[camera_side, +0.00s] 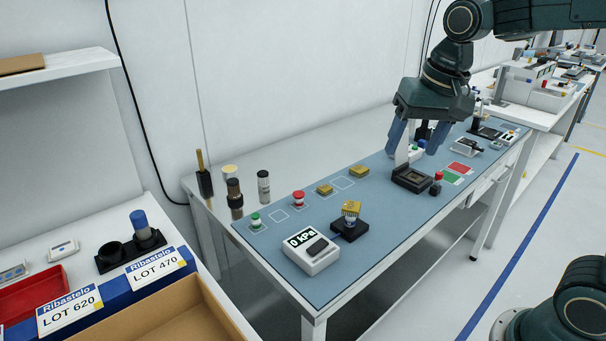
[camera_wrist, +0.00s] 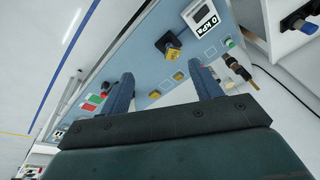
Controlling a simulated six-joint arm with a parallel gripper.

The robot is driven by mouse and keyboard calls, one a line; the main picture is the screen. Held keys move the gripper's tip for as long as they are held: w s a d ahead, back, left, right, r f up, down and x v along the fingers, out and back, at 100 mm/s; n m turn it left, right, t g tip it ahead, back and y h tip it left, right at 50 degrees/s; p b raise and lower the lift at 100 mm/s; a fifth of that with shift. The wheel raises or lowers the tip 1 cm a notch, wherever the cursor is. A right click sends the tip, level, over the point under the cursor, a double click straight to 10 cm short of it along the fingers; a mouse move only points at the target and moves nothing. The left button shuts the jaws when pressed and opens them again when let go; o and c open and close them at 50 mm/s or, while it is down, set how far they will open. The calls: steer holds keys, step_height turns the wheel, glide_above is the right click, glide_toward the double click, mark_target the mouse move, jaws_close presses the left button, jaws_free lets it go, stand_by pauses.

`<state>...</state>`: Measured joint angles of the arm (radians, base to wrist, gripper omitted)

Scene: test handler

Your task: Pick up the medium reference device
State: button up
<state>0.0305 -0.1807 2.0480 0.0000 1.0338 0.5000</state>
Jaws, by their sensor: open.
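Several gold blocks stand on the blue mat. One gold block (camera_side: 324,189) and another gold block (camera_side: 359,172) lie in a row with white outlined squares. A third gold block (camera_side: 351,208) sits on a black stand (camera_side: 349,229). I cannot tell which is the medium reference device. My gripper (camera_side: 412,150) is open and empty, hanging above the far part of the mat near a black socket (camera_side: 411,179). In the wrist view, its blue fingers (camera_wrist: 162,71) are spread apart, with gold blocks (camera_wrist: 178,76) small below and beyond them.
A 0 kPa gauge box (camera_side: 310,252) sits at the mat's near end. A red-topped button (camera_side: 298,198), a green-topped button (camera_side: 255,220) and dark cylinders (camera_side: 234,193) stand along the back. Red and green pads (camera_side: 460,168) lie right of the socket. A shelf (camera_side: 60,68) juts out at left.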

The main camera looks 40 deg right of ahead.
steer(key=w+f+m+g, duration=0.1)
steer(key=w+f+m, duration=0.2)
steer(key=w, duration=0.4)
steer(key=m+g, duration=0.2)
steer(key=m, duration=0.1)
glide_above(352, 205)
steer(key=f, duration=0.4)
steer(key=shift+a+f, duration=0.2)
steer(key=shift+f, duration=4.3)
steer(key=shift+f, duration=0.1)
steer(key=shift+d+f, duration=0.15)
steer(key=shift+f, duration=2.35)
steer(key=shift+c, duration=0.2)
steer(key=c, duration=1.1)
